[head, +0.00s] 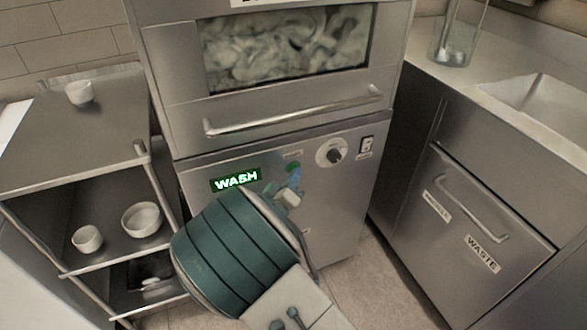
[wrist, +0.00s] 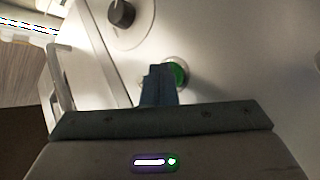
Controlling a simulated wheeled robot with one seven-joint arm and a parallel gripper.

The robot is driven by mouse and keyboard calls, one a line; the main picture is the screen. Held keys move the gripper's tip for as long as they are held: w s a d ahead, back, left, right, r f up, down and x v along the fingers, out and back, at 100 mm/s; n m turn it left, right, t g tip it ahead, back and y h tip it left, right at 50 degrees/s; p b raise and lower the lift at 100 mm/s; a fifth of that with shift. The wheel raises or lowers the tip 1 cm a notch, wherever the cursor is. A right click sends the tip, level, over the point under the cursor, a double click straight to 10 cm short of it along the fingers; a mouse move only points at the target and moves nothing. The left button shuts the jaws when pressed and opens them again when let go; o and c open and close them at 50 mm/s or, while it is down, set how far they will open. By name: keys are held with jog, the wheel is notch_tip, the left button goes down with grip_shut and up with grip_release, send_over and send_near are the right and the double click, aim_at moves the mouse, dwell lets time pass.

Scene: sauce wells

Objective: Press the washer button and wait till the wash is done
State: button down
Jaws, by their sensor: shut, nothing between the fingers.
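The washer (head: 330,214) is a steel machine with a window (head: 290,45) showing churning pale suds or water. Its green sign (head: 236,179) is lit and reads WASH. The round green button (head: 293,167) is on the lower panel; it also shows in the wrist view (wrist: 180,74). My gripper (head: 296,177) is shut and empty, its blue fingertips at the button. In the wrist view the fingertips (wrist: 160,72) overlap the button's left side. I cannot tell whether they touch it.
A dial (head: 333,152) and a switch (head: 366,146) are right of the button. A bar handle (head: 290,112) juts out above. A shelf rack (head: 75,185) with white bowls stands left. A counter with a sink (head: 540,105) and a drawer labelled WASTE (head: 482,253) stands right.

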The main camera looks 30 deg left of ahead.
jog(key=shift+s+d, duration=0.5)
jog(key=shift+d, duration=0.05)
jog(key=shift+s+d+p, duration=0.65)
jog(key=shift+s+d, duration=1)
jog(key=shift+d, duration=0.25)
jog(key=w+d+r+m+g+p, duration=0.4)
jog(key=w+d+r+g+p, duration=0.2)
jog(key=w+d+r, duration=0.1)
jog(key=d+r+m+g+y+p, duration=0.2)
jog(key=d+r+g+p, duration=0.2)
jog(key=d+r, duration=0.4)
jog(key=s+d+r+m+g+h+p, duration=0.1)
jog(key=s+d+r+g+p, duration=0.1)
jog(key=s+d, duration=0.4)
jog(key=s+d+r+m+g+h+p, duration=0.1)
jog(key=s+d+r+m+g+p, duration=0.1)
jog(key=s+d+r, duration=0.5)
jog(key=s+d+r+m+g+h+p, duration=0.1)
jog(key=s+d+r+g+p, duration=0.1)
jog(key=s+d+r+p, duration=0.2)
jog(key=s+d, duration=0.3)
jog(key=d, duration=0.2)
jog(key=shift+d+r+m+p, duration=0.35)
jog(key=shift+d+m, duration=0.05)
